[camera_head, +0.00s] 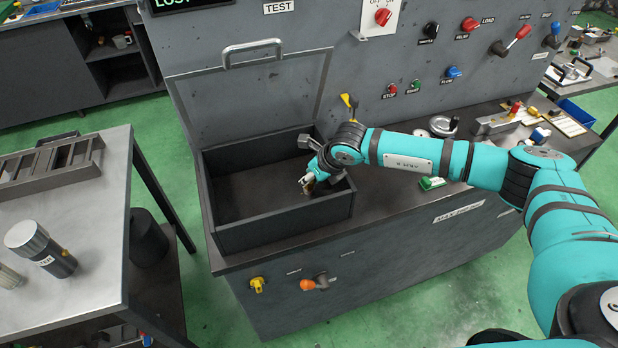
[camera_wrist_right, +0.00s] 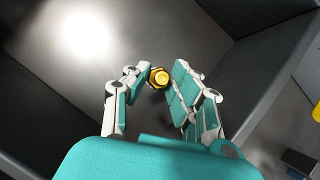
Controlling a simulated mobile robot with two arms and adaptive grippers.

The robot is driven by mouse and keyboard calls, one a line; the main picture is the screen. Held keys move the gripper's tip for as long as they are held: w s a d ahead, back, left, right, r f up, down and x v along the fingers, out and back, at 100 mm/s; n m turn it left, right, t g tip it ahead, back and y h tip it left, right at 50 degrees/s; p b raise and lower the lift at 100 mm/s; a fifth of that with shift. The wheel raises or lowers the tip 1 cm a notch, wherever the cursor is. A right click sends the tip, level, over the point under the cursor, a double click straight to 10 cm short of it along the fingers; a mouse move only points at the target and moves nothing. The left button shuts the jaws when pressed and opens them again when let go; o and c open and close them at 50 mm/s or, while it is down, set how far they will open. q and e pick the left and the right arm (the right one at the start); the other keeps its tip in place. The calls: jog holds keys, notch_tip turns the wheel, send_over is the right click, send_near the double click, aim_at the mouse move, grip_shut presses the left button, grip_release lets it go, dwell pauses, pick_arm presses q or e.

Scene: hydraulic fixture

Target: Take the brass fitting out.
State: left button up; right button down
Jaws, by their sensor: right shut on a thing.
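The brass fitting (camera_wrist_right: 159,77) is a small golden hex-shaped piece with a round top, seen in the right wrist view between my right fingertips. My right gripper (camera_head: 309,184) is shut on it, inside the right part of the dark open box (camera_head: 285,232). In the head view the fitting is too small and hidden to make out. I cannot tell whether the fitting touches the box floor. The box lid (camera_head: 250,95), with a metal handle (camera_head: 252,50), stands raised at the back. My left gripper is not in view.
Behind the box is a grey panel with red, green and blue controls (camera_head: 453,72). A yellow-topped lever (camera_head: 348,101) stands close by my right wrist. A metal table (camera_head: 100,235) with a cylinder stands at the left. The box's left part is empty.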

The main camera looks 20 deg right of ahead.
jog(key=shift+r, duration=0.15)
jog(key=shift+r+p, duration=1.15)
jog(key=shift+r, duration=1.25)
